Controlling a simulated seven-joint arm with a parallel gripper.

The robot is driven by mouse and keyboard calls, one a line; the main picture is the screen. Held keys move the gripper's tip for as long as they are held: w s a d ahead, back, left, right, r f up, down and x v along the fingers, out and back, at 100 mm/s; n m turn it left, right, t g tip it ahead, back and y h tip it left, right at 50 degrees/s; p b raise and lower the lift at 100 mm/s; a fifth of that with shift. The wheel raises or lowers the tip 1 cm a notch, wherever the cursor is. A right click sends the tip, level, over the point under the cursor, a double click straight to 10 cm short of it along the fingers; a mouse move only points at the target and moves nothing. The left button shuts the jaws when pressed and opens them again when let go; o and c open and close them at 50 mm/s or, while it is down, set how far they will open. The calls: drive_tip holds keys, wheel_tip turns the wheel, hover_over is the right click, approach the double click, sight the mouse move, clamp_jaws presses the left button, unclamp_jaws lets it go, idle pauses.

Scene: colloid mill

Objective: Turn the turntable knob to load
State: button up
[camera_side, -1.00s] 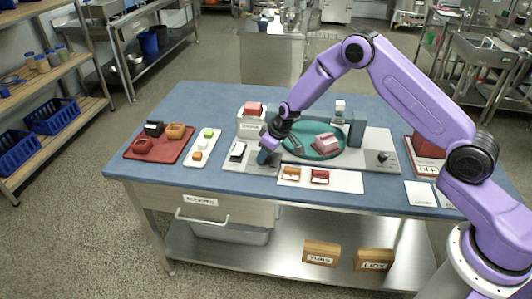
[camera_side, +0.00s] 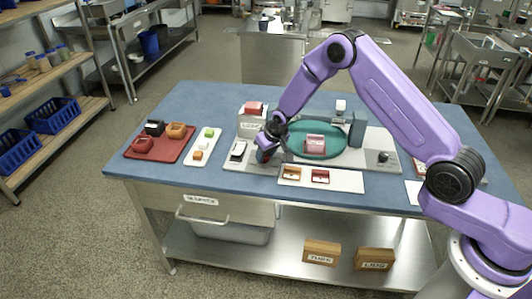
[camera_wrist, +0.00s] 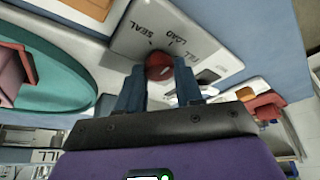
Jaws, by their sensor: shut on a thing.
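The turntable knob is a round red knob (camera_wrist: 158,64) on a pale panel (camera_wrist: 190,40) with the printed words SEAL, LOAD and FILL beside it. In the wrist view my gripper (camera_wrist: 158,82) has its two dark blue fingers on either side of the knob, closed on it. I cannot tell which word the knob points to. In the side view my gripper (camera_side: 264,154) is low over the left part of the machine's base and mostly hides the knob. The teal turntable (camera_side: 335,151) is right of it and carries a pink block (camera_side: 314,144).
A black knob (camera_side: 383,157) sits on the base's right end, and a black-and-white switch (camera_side: 237,150) left of my gripper. A white box with a red top (camera_side: 251,121) stands behind. A red tray (camera_side: 160,143) and white trays lie nearby on the blue table.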

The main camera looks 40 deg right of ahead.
idle(0.5)
drive_tip(key=o, duration=1)
drive_tip(key=v, duration=1.7)
drive_tip(key=shift+a+r, duration=0.15)
drive_tip(key=shift+r, duration=0.1)
drive_tip(key=shift+s, duration=0.1)
